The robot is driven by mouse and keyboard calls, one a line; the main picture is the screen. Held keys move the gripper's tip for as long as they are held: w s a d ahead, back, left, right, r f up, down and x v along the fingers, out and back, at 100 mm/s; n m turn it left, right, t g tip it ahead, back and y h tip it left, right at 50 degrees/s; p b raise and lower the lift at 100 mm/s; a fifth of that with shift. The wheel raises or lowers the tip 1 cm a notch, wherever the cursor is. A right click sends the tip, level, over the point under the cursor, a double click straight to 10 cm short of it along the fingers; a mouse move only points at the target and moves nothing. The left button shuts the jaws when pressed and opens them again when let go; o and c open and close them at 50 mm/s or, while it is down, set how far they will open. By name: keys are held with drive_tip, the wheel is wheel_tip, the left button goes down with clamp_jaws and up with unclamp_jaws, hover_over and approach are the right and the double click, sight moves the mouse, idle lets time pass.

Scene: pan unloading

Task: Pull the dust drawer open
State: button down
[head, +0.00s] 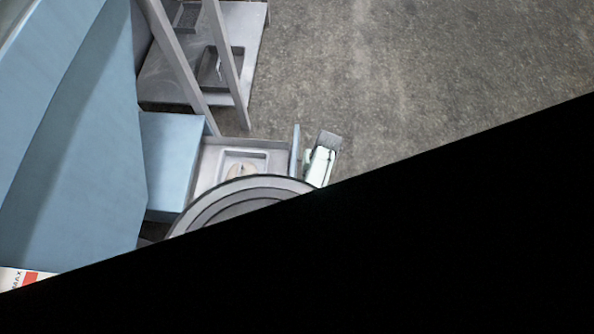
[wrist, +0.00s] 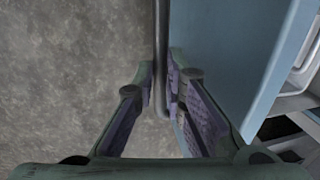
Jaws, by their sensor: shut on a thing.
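The dust drawer (head: 208,162) stands out from the blue housing in the head view, with its grey inside showing. A recessed grey pan with something beige in it sits inside, partly hidden. The drawer's thin blue front panel (head: 295,150) is at its right end; it fills the right of the wrist view (wrist: 235,60). My gripper (head: 309,162) is just outside that panel. In the wrist view my gripper (wrist: 164,88) has its fingers on either side of the grey bar handle (wrist: 161,35) and is shut on it.
The large blue machine body (head: 75,140) fills the left. A grey metal frame with a shelf (head: 165,80) stands behind the drawer. Bare concrete floor (head: 400,80) lies open to the right. Black covers the lower right of the head view.

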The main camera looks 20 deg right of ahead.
drive_tip(key=shift+s+d, duration=0.1)
drive_tip(key=shift+d, duration=0.3)
drive_tip(key=c, duration=1.7)
unclamp_jaws()
drive_tip(key=shift+o, duration=0.2)
drive_tip(key=shift+r, duration=0.1)
wheel_tip(320, 180, up, 12)
drive_tip(key=d, duration=0.2)
drive_tip(key=shift+s+f, duration=0.2)
drive_tip(key=shift+s, duration=0.25)
drive_tip(key=shift+d, duration=0.1)
